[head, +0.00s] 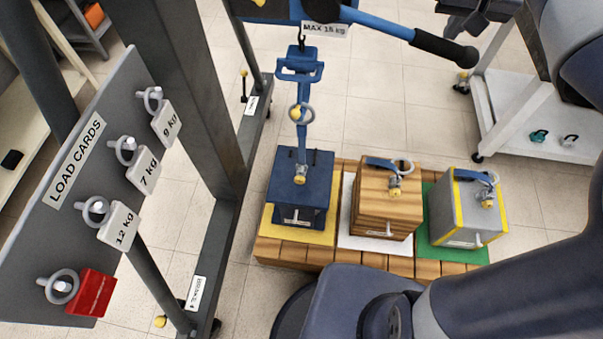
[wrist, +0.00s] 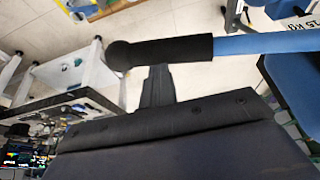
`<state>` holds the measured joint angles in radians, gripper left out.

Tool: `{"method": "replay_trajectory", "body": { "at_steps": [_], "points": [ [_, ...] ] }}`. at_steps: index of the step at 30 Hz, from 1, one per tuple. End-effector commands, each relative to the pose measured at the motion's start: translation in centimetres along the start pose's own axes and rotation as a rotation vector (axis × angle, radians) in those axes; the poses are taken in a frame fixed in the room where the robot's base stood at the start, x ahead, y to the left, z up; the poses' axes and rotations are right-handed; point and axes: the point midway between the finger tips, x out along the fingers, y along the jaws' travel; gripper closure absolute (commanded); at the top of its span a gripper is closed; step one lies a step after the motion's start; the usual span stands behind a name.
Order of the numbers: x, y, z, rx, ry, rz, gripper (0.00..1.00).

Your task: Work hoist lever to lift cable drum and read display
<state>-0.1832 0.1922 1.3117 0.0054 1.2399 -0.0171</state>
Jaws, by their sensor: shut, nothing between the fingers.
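The hoist lever is a blue bar with a black grip (head: 445,47), at the top of the head view; the grip also spans the wrist view (wrist: 165,52). My gripper (head: 468,14) is at the top right of the lever. In the wrist view its shut, empty fingers (wrist: 157,82) point at the grip's edge; contact is unclear. Below the hoist hook (head: 301,40), a blue linkage leads down to a dark blue box (head: 300,180) over a yellow mat (head: 268,222). I cannot tell whether the box is lifted. I see no clear cable drum or display.
A wooden crate (head: 385,212) and a grey box with yellow edges (head: 465,215) stand to the right on the pallet (head: 285,250). A load-card board (head: 85,185) and a grey post (head: 190,80) stand at left. A white cart (head: 520,115) is at right.

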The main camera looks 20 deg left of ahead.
Motion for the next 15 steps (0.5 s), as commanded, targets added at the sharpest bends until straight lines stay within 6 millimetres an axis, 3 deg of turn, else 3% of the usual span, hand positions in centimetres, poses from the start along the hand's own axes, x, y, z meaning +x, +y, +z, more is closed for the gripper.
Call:
{"method": "replay_trajectory", "body": {
  "at_steps": [1, 9, 15],
  "points": [
    [-1.5, 0.0, -0.6, 0.0, 0.0, -0.001, 1.0],
    [-5.2, 0.2, -2.2, 0.0, 0.001, -0.002, 1.0],
    [-5.8, 0.3, -2.5, 0.0, 0.001, -0.002, 1.0]
  ]
}}
